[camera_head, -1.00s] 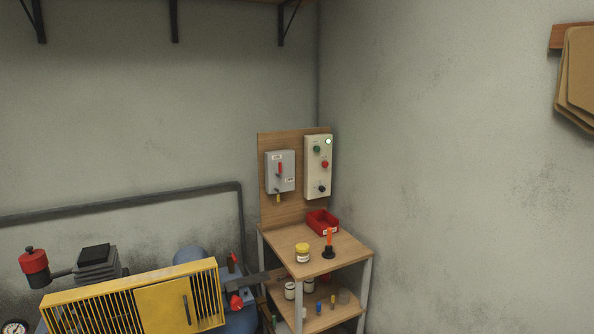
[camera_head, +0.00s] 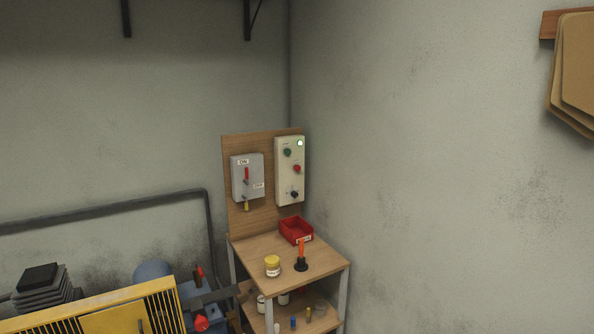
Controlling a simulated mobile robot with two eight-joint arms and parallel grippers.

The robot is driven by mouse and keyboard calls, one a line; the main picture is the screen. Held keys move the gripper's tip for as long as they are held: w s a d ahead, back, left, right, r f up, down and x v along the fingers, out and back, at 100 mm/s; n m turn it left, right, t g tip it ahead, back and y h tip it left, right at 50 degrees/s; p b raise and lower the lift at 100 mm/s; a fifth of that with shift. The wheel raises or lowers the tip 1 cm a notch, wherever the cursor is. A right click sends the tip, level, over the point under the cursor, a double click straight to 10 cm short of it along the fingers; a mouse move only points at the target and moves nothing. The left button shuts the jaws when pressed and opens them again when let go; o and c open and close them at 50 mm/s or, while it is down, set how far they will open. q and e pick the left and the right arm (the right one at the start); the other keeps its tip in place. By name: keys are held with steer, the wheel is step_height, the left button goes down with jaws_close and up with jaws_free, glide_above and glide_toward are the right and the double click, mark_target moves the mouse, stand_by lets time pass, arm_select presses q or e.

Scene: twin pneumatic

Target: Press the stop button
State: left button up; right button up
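A pale control box (camera_head: 290,171) is fixed on a wooden backboard (camera_head: 233,219) above a small wooden table in the corner. It carries a lit whitish-green lamp (camera_head: 300,143) at the top, a green button (camera_head: 287,153), a red button (camera_head: 297,169) and a dark knob (camera_head: 295,194) near the bottom. The red button looks like the stop button, but its label is too small to read. Neither of my grippers shows in the head view.
A grey switch box (camera_head: 247,176) with a red lever hangs left of the control box. The table (camera_head: 262,246) holds a red bin (camera_head: 296,230), a yellow-lidded jar (camera_head: 272,266) and an orange-handled tool (camera_head: 301,255). A compressor with a yellow guard (camera_head: 160,308) stands at lower left.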

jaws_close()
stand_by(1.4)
